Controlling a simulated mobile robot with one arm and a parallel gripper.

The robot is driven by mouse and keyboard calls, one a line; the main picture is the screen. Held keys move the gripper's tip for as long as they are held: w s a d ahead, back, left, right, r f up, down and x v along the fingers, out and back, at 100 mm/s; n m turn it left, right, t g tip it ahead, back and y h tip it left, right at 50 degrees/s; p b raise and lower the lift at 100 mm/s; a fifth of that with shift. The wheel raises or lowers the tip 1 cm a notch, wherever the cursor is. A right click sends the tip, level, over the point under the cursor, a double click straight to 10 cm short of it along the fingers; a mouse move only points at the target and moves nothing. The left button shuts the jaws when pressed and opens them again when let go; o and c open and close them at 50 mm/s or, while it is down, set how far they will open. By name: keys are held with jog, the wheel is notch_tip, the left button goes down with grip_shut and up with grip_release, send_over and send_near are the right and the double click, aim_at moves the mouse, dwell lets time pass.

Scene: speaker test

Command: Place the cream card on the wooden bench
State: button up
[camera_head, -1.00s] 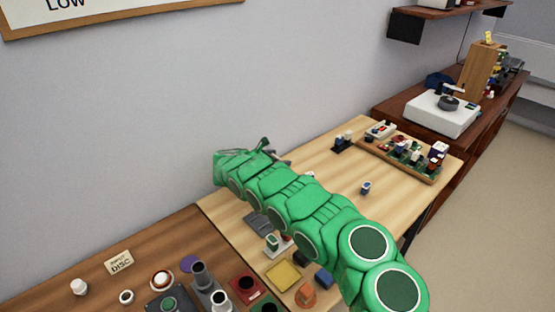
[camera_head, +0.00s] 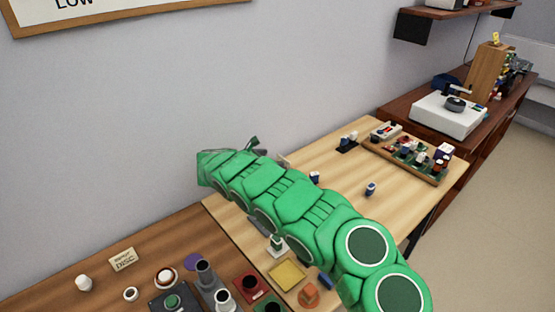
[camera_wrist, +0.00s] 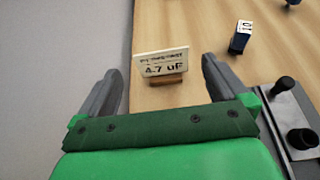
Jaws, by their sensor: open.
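A cream card (camera_wrist: 162,63) printed "4.7 uF" stands upright in a small brown wooden holder on the light wooden bench (camera_wrist: 205,25). My gripper (camera_wrist: 160,72) is open, with one finger on each side of the card in the wrist view; I see no contact. Another cream card (camera_head: 123,259), reading "DISC", lies on the darker bench at lower left.
A small blue and white component (camera_wrist: 241,37) stands right of the card, and a dark device with black posts (camera_wrist: 290,115) is at lower right. A parts tray (camera_head: 400,168) and a white turntable (camera_head: 450,115) stand farther back. The wall is close on the left.

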jog(key=shift+v, duration=2.5)
